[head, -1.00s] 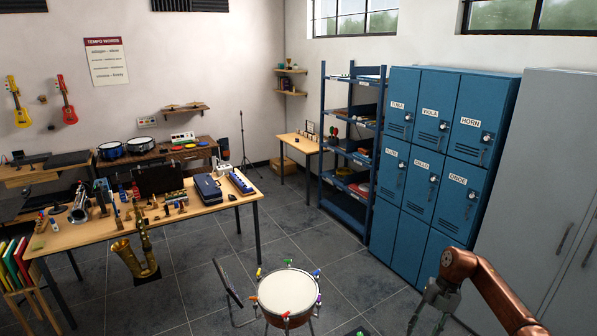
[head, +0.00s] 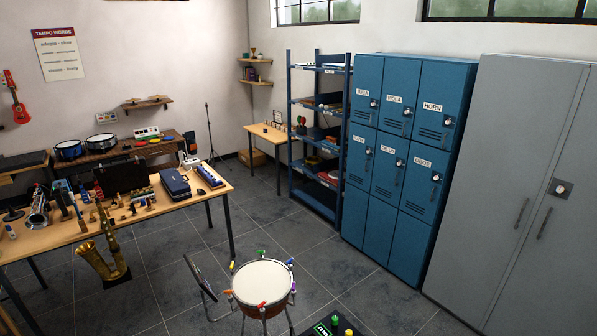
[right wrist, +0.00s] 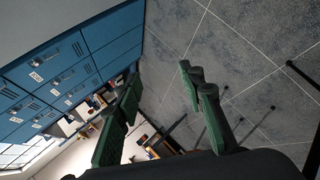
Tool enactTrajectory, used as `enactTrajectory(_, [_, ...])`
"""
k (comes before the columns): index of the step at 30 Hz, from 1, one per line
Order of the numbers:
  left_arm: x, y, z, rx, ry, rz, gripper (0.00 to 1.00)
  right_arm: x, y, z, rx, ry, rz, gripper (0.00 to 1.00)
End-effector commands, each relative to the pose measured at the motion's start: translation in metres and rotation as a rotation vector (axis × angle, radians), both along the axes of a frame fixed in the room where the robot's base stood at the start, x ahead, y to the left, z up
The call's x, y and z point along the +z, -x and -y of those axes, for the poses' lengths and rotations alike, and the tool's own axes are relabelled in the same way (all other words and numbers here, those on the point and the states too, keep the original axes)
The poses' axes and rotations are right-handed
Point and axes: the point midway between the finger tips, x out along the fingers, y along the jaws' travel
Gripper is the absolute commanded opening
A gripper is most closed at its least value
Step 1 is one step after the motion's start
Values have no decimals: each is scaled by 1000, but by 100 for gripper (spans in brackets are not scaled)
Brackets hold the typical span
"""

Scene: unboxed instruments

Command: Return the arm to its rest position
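My right gripper (right wrist: 160,108) shows in the right wrist view with its green-grey fingers spread wide apart and nothing between them. Beyond the fingers are the floor, the blue lockers and the room, seen at a steep tilt. In the head view no arm or gripper of mine shows now. My left gripper is in neither current view.
Blue lockers (head: 395,224) and a grey cabinet (head: 490,170) line the right wall. A drum (head: 262,283) with coloured clips stands on the floor at the front. A wooden table (head: 208,193) holds instruments at left. Tiled floor (head: 290,238) between them is clear.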

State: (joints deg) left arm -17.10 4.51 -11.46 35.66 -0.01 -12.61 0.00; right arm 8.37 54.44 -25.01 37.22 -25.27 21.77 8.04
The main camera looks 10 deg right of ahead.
Motion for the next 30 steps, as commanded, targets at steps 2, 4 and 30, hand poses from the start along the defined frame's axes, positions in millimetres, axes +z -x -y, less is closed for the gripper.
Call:
enactTrajectory(2, [0, 1, 0, 0, 0, -1, 40, -16, 45, 41, -121, 21, -27, 36])
enactTrajectory(4, [0, 1, 0, 0, 0, -2, 40, -25, 84, 73, -220, 42, -50, 36])
enactTrajectory(30, [0, 5, -2, 1, -2, -7, 40, -177, 473, 119, -954, 21, -391, 36])
